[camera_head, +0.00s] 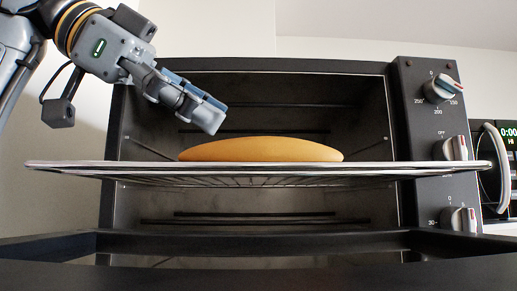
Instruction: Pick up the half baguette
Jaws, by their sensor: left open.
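The half baguette (262,150) is a golden-brown, smooth, long loaf. It lies crosswise on a thin metal tray (100,168) at the mouth of an open toaster oven. My left gripper (212,120) reaches in from the upper left. Its fingers point down and to the right, with the tips just above the left part of the loaf. They appear apart from the bread, and nothing shows between them. One finger largely hides the other from this angle. My right gripper is not in view.
The dark toaster oven (408,120) surrounds the tray, with knobs (441,88) on its right panel. Its open door (300,272) lies flat in front. A microwave (497,165) stands at the right. The space above the loaf's right half is clear.

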